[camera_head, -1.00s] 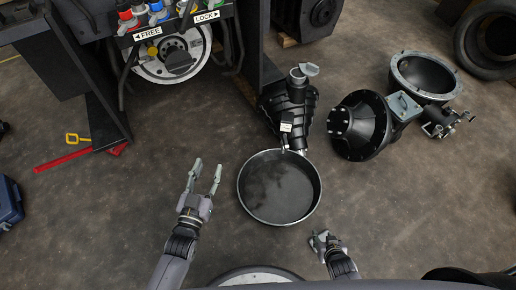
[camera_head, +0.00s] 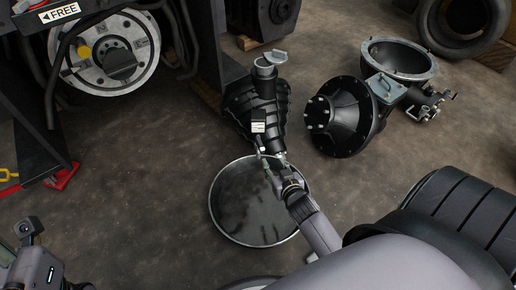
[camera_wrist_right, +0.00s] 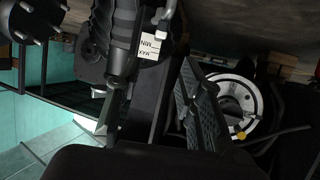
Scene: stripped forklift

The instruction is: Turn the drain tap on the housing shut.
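The black ribbed housing (camera_head: 255,103) stands on the floor at the upper middle of the head view. A white tag (camera_head: 258,127) hangs at its near end; the small drain tap is around there, and its handle position is too small to tell. The tag also shows in the right wrist view (camera_wrist_right: 150,44). My right gripper (camera_head: 267,163) is over the pan's far edge, close below the tag.
A round black pan (camera_head: 235,205) lies below the housing's near end, partly under my right arm. A black flanged drum (camera_head: 340,115) and an open grey bowl-shaped casing (camera_head: 400,58) lie to the right. A wheel hub (camera_head: 110,52) is at the upper left.

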